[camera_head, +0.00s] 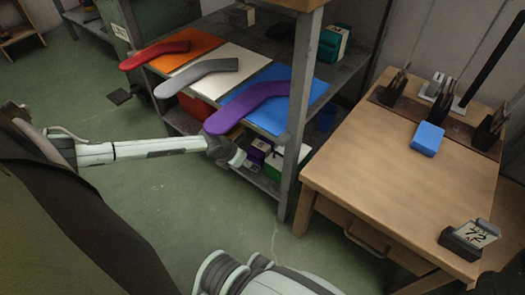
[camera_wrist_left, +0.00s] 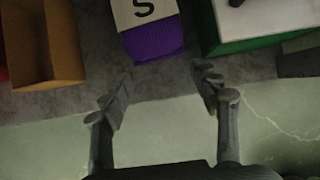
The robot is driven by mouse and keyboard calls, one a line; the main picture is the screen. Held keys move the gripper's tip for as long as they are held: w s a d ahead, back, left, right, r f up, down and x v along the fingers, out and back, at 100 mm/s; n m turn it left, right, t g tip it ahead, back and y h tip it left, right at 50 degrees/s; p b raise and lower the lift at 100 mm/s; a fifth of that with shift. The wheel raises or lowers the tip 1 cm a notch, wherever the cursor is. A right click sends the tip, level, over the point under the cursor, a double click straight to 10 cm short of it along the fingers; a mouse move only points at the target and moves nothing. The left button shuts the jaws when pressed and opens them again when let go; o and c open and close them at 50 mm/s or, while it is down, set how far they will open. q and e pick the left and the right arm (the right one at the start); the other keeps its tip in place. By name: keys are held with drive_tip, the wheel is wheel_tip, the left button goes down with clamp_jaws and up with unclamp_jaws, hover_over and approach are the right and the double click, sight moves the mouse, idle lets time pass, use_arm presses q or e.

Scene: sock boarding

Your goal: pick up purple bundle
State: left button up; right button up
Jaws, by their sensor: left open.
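The purple bundle (camera_wrist_left: 153,41) carries a pale label with a dark "S" and lies on the grey lower shelf. In the head view the bundle (camera_head: 258,149) is partly hidden by my left arm and the purple board above. My left gripper (camera_wrist_left: 164,84) is open and empty, its two fingers apart and pointing toward the shelf. The bundle is ahead of the gap between them, slightly left of its middle. In the head view the left gripper (camera_head: 238,159) is at the lower shelf's front edge. My right gripper is not in view.
A brown box (camera_wrist_left: 42,45) is left of the bundle and a green-and-white box (camera_wrist_left: 262,25) is right of it. A metal post (camera_head: 296,125) stands beside a wooden table (camera_head: 390,165) with a blue block (camera_head: 427,138).

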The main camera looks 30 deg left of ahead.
sight(258, 148)
use_arm(q)
drive_tip(key=w, duration=0.2)
drive_tip(key=shift+w+d+b, duration=0.1)
drive_tip(key=shift+w+b, duration=0.2)
drive_tip(key=w+b, duration=0.1)
drive_tip(key=w, duration=0.1)
drive_tip(key=w+f+b, duration=0.1)
drive_tip(key=w, duration=0.2)
drive_tip(key=shift+w+d+f, duration=0.1)
drive_tip(key=shift+d, duration=0.1)
drive_tip(key=c, duration=0.9)
